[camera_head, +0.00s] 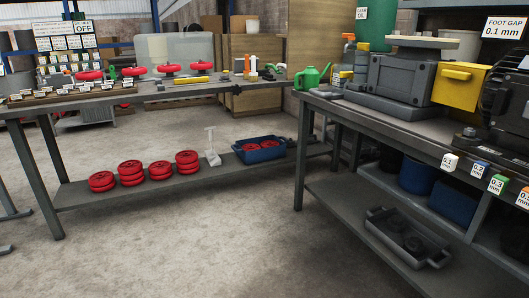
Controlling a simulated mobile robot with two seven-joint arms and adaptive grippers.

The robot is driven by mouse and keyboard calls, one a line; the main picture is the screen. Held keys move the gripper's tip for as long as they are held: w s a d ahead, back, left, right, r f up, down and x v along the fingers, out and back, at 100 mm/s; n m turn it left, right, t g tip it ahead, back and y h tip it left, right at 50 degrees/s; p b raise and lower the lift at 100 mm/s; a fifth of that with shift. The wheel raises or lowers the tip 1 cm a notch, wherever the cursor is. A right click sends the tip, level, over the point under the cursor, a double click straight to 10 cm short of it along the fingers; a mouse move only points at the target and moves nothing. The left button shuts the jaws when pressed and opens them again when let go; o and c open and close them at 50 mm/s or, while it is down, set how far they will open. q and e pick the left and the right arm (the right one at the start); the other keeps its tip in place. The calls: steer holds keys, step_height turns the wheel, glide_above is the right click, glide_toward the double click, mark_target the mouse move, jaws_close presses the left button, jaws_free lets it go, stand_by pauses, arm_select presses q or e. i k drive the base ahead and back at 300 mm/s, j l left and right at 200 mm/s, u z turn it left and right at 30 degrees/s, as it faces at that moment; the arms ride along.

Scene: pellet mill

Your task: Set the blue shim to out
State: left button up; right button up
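The blue shim tab (480,169), labelled 0.2 mm, is at the front edge of the right bench, between a white tab (450,162) marked 0.1 mm and a green tab (497,184) marked 0.3 mm. An orange tab (523,199) is cut by the right edge. The tabs are small, and I cannot tell whether the blue one is in or out. A sign (503,27) above reads FOOT GAP 0.1 mm. Neither of my grippers is in view.
The right bench (345,112) carries a grey machine (400,75), a yellow box (459,84) and a dark motor (505,100). A grey tray (408,237) is on its lower shelf. Red wheels (131,172) sit under the left bench. The floor (215,240) between is clear.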

mark_target(481, 168)
steer(key=j+z, duration=0.1)
steer(key=z, duration=1.25)
steer(key=k+l, duration=0.05)
